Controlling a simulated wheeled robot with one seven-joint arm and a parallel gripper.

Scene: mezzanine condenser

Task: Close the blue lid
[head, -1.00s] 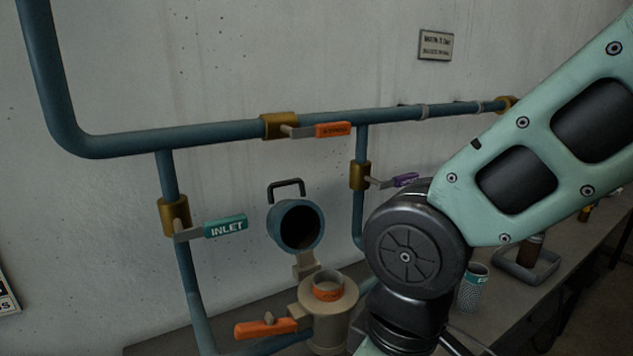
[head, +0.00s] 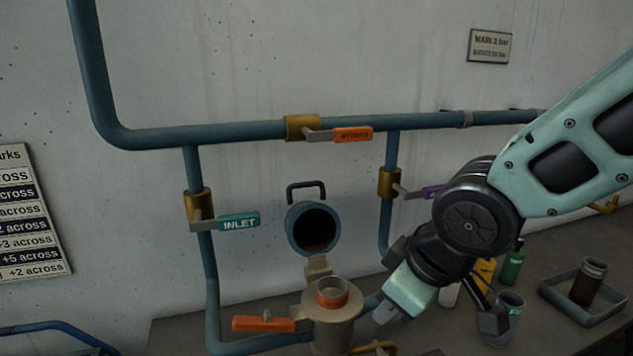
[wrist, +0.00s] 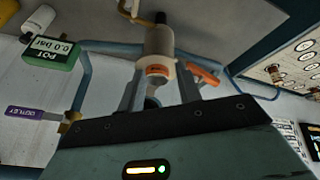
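The blue lid (head: 296,232) stands raised on its hinge above the beige vessel (head: 334,328) in the head view, its hollow side facing out and a dark handle (head: 306,188) on top. The vessel's mouth, with an orange band (head: 332,298), is uncovered. My gripper (head: 382,312) is right of the vessel and lower than the lid, apart from the lid. In the wrist view my gripper (wrist: 160,88) has its two grey fingers spread, with nothing held between them. The vessel (wrist: 159,42) appears upside down beyond them. The lid is not clearly visible there.
An orange lever (head: 264,324) sticks out left of the vessel. Blue pipes carry the teal INLET lever (head: 239,222) and an orange lever (head: 352,134). A purple lever (wrist: 25,113) also shows in the wrist view. Bottles and a grey tray (head: 590,312) stand on the bench at right.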

